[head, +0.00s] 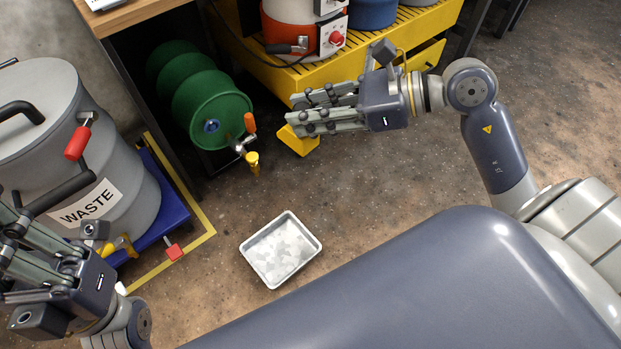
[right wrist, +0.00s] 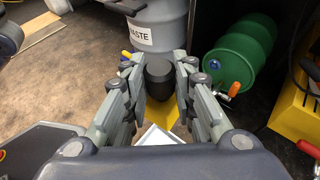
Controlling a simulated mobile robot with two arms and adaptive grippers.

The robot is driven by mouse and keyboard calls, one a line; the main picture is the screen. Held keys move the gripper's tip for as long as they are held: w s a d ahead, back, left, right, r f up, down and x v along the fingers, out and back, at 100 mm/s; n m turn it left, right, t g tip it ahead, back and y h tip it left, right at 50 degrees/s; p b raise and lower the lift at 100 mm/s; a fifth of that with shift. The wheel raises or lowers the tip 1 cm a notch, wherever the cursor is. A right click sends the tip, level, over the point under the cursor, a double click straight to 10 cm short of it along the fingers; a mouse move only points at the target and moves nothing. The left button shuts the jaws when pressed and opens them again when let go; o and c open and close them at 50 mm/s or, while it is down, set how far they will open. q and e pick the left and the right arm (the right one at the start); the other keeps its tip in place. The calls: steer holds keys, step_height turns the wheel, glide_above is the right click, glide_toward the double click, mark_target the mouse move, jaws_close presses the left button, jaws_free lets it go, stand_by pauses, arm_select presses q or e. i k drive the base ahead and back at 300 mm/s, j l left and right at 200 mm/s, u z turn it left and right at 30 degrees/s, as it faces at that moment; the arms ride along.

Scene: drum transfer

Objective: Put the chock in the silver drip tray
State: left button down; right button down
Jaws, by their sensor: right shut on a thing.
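The yellow chock (head: 299,141) is in my right gripper (head: 293,117), held up above the floor beside the green drum. In the right wrist view the fingers (right wrist: 160,75) close around the chock's dark round knob (right wrist: 160,72), and yellow (right wrist: 172,113) shows below it. The silver drip tray (head: 306,228) lies on the floor in the middle of the head view, apart from the chock and nearer to me. Only a corner of the tray (right wrist: 154,135) shows in the right wrist view. My left gripper (head: 22,255) is at the lower left, open, beside the waste drum.
A green drum (head: 205,98) with a tap lies under a bench (head: 125,15). The grey waste drum (head: 125,180) stands on a blue base (head: 172,208) at left. A yellow slatted platform (head: 385,48) carries drums at the back. The floor around the tray is clear.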

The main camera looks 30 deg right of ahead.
mark_target(281, 252)
steer(key=k+j+z, duration=0.15)
steer(key=j+z, duration=0.15)
steer(key=k+j+z, duration=0.25)
steer(key=j, duration=0.15)
steer(key=k+j+z, duration=0.15)
steer(key=j+z, duration=0.15)
steer(key=i+j, duration=0.35)
steer(key=j, duration=0.15)
